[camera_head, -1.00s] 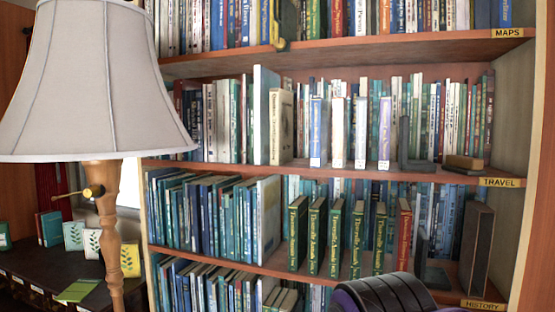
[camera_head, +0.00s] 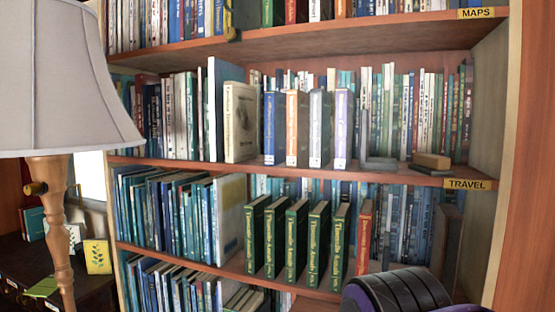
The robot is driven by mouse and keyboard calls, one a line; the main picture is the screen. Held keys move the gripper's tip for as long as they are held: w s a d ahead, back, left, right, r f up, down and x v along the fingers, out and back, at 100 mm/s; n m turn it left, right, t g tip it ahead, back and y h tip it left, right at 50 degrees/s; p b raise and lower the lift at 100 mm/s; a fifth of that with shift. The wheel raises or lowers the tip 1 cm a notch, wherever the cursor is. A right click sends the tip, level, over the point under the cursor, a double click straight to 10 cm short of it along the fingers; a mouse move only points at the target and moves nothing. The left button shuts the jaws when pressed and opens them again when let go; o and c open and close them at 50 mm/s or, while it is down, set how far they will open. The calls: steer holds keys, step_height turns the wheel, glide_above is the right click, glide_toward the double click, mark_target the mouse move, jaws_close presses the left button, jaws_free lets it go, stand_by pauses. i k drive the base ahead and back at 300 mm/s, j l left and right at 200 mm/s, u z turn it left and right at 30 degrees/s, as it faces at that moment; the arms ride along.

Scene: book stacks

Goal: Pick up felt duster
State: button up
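A small brown block with a dark grey lower part (camera_head: 432,161) lies at the right end of the shelf labelled TRAVEL. It looks like the felt duster, though it is small in view and I cannot be sure. It sits just right of a grey bookend (camera_head: 378,163). Its top and front show and nothing covers it. My gripper is out of view. Only a black and purple rounded part of my arm shows at the bottom right, below that shelf.
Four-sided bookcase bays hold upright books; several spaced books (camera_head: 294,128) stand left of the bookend. Green books (camera_head: 298,240) line the shelf below. The MAPS shelf (camera_head: 380,40) is above. A lamp (camera_head: 60,90) stands at left. A side panel (camera_head: 487,100) bounds the right.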

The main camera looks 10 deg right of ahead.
mark_target(428, 164)
steer(key=i+l, duration=0.1)
steer(key=l, duration=1.55)
